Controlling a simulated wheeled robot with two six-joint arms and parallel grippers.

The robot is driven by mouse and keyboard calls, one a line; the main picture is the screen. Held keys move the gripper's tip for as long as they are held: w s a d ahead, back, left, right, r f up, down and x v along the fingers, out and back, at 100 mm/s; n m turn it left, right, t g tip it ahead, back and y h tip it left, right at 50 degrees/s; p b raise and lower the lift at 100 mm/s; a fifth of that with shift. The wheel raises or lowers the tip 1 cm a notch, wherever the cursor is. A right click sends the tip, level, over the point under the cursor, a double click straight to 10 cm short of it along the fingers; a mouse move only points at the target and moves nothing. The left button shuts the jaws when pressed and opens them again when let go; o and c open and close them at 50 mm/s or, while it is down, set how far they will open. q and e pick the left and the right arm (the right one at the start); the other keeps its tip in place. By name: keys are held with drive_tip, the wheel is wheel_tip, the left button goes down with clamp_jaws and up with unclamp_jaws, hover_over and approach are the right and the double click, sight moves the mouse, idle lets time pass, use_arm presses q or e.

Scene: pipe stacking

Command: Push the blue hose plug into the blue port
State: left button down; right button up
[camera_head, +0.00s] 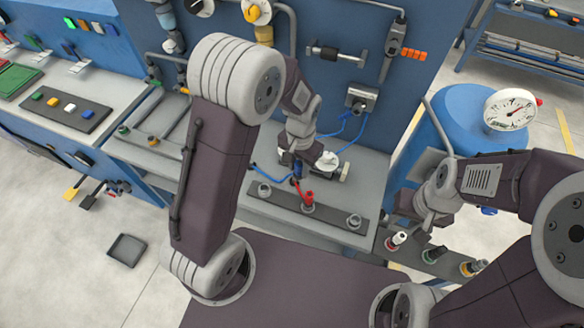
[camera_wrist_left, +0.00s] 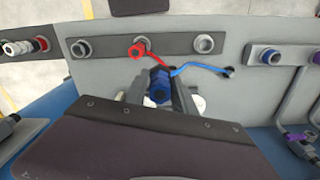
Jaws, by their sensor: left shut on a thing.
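My left gripper (camera_head: 299,160) is shut on the blue hose plug (camera_head: 297,171), held above the grey port strip. The strip has a left port (camera_head: 264,190), a middle port holding a red plug (camera_head: 308,198), and a right port (camera_head: 354,221). The plug is apart from the ports. I cannot tell by colour which port is blue. My right gripper (camera_head: 424,212) hangs at the right; its fingers are unclear.
A red hose (camera_wrist_left: 153,59) runs from the red plug close beside the held plug. Several coloured plugs (camera_head: 434,254) stand on a strip at the right, below my right gripper. A blue tank with a gauge (camera_head: 510,109) stands behind it. A white wheel (camera_head: 327,161) is near my left gripper.

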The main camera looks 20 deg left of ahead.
use_arm(q)
wheel_tip(320, 180, up, 8)
drive_tip(key=p, duration=0.7)
drive_tip(key=shift+r+p, duration=0.1)
drive_tip(key=shift+p, duration=0.25)
drive_tip(key=shift+w, duration=0.15)
